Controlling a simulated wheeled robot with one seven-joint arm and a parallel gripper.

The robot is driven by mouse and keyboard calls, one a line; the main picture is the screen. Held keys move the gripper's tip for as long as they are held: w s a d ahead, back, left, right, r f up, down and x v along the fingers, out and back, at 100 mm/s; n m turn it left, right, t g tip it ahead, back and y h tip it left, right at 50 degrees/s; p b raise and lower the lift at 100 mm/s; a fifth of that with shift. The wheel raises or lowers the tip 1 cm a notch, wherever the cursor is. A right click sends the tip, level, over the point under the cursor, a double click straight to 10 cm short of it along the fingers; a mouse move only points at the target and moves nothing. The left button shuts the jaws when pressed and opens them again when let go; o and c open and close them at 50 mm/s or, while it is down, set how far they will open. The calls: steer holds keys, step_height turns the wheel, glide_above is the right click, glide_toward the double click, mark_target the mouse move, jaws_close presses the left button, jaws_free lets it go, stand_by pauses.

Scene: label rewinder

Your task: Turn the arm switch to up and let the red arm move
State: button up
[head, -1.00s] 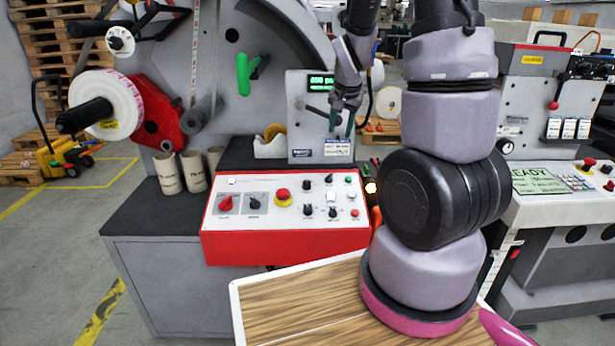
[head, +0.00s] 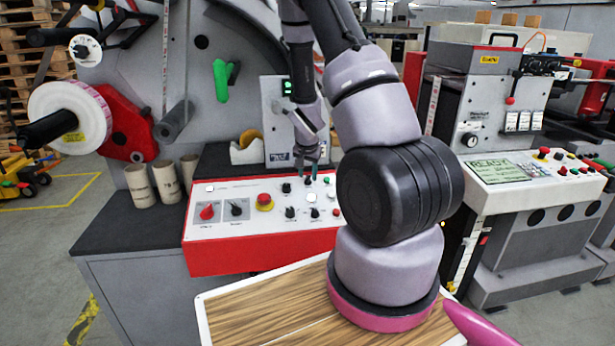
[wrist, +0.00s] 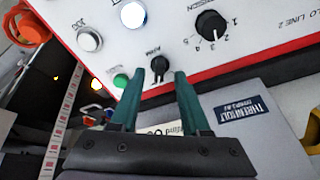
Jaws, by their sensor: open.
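The arm switch looks to be the small black rotary knob (wrist: 159,66) on the white panel, with a small upside-down label beside it in the wrist view. My gripper (wrist: 158,77) is open, with its green fingertips close to either side of this knob. Whether they touch it is unclear. In the head view my gripper (head: 313,178) points down at the panel's back right and partly hides the knob. The red arm (head: 128,125) is on the machine at the left, beside the white and pink label roll (head: 85,118).
The red-edged control panel (head: 265,240) also carries a red emergency button (head: 264,201) and several other knobs. In the wrist view a green button (wrist: 120,80) and a numbered dial (wrist: 211,25) flank the knob. A wooden-topped table (head: 265,310) is in front.

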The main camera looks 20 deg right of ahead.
steer(key=shift+x, duration=0.8)
jaws_close()
